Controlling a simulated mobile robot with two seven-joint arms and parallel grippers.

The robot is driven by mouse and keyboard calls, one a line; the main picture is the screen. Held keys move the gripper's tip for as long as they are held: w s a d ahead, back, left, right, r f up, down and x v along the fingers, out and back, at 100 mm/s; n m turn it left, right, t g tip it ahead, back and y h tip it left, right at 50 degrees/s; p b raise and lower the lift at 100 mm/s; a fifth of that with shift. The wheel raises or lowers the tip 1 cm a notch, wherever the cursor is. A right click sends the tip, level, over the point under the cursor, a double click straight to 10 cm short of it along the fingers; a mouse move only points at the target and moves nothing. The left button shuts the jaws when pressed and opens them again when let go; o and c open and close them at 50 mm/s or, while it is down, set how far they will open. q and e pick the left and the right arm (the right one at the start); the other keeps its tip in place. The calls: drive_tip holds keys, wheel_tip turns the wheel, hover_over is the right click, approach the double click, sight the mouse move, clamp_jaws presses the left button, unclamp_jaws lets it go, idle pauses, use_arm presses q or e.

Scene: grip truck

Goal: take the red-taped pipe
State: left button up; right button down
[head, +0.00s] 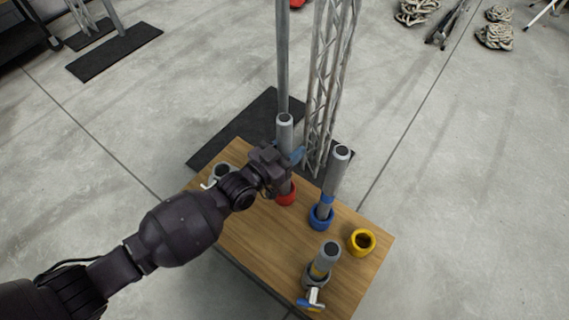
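A grey pipe (285,131) stands upright in a red ring (286,196) on the wooden table (262,240). Its middle is hidden behind my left gripper, so I cannot make out a red tape band on it. My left gripper (287,160) is at the pipe's middle, with a bluish finger showing on the pipe's right side. Whether its fingers are closed on the pipe is hidden. My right gripper is not in view.
A blue-taped pipe (335,174) stands in a blue ring (321,219). A yellow-taped pipe (327,254) stands in a grey holder near the front. A yellow ring (361,241) is empty. A grey cup-like holder (219,172) is at left. A metal truss (328,85) rises behind the table.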

use_arm(q)
clamp_jaws()
